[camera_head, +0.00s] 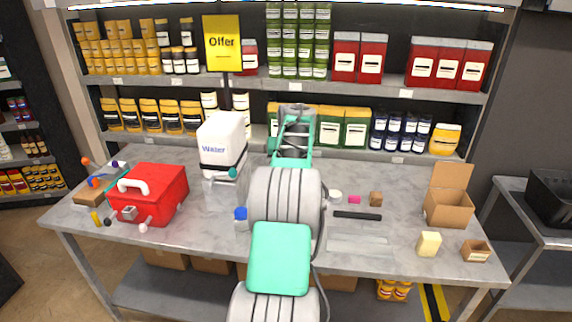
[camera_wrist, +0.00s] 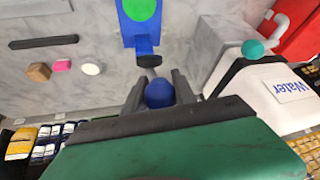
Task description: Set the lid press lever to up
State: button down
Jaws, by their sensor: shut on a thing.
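In the wrist view a blue device (camera_wrist: 143,42) with a green disc (camera_wrist: 141,9) stands on the grey table at the top middle. A short metal lever (camera_wrist: 151,74) extends from near its dark round part (camera_wrist: 149,60) toward me and ends in a blue ball knob (camera_wrist: 159,93). My gripper (camera_wrist: 158,90) has its two dark fingers on either side of the knob and is shut on it. In the head view my own arm hides the gripper, the lever and most of the device. A small blue-topped object (camera_head: 241,213) shows left of my arm; I cannot tell whether it belongs to the device.
A white Water container (camera_head: 222,145) stands behind, close beside my gripper in the wrist view (camera_wrist: 262,85). A red cooler (camera_head: 160,190) is at left. A black bar (camera_head: 357,215) and small boxes lie at right. Stocked shelves (camera_head: 390,88) rise behind the table.

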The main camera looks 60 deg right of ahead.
dwell(0.3)
jog(key=c, duration=1)
grip_release()
jog(key=shift+c, duration=0.2)
jog(key=b+v, duration=0.2)
jog(key=v, duration=0.5)
jog(key=shift+r, duration=0.35)
jog(key=shift+s, duration=0.1)
